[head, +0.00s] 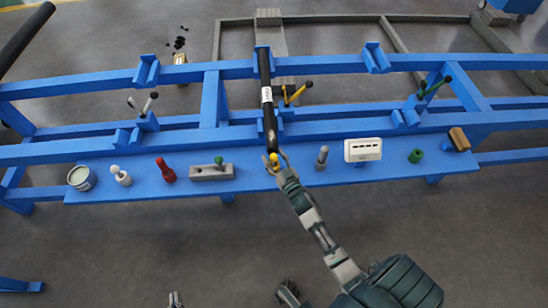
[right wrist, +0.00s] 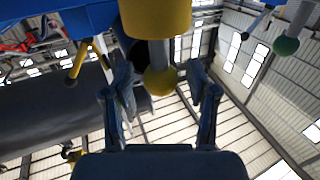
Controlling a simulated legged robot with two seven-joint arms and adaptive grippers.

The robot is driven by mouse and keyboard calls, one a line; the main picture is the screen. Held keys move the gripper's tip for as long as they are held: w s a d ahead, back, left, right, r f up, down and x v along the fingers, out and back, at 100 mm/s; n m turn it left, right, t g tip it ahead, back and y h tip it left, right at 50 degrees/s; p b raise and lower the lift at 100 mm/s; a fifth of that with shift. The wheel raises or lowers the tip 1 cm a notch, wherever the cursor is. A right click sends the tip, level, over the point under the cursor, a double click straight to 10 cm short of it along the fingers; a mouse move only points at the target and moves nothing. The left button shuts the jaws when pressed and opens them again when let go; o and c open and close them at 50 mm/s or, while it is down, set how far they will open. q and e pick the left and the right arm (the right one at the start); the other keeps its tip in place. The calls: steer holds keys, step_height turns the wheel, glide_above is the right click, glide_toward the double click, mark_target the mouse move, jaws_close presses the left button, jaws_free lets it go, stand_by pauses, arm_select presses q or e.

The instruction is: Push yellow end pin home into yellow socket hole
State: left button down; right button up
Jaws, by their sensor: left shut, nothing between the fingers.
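The yellow end pin shows in the right wrist view as a round yellow knob (right wrist: 160,80) on a short grey stem. The stem runs up to a wide yellow collar (right wrist: 155,20), probably the socket; its hole is hidden. In the head view the yellow knob (head: 273,159) is at the near end of a long black tube (head: 265,75) with a white label. My right gripper (right wrist: 160,88) is open, its fingers on either side of the knob with visible gaps. It shows small in the head view (head: 278,162). My left gripper (head: 175,300) is shut and empty, partly cut off at the bottom edge.
A blue frame with a shelf (head: 330,178) carries the tube. On the shelf stand a tin (head: 80,178), a red object (head: 165,170), a grey block (head: 212,172), a white box (head: 362,150) and a green cylinder (head: 415,156). A yellow-handled lever (head: 296,94) is close right of the tube.

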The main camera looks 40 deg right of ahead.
steer(key=s+a, duration=0.1)
steer(key=s, duration=1)
steer(key=shift+s+a+f, duration=0.2)
steer(key=shift+s+a, duration=0.2)
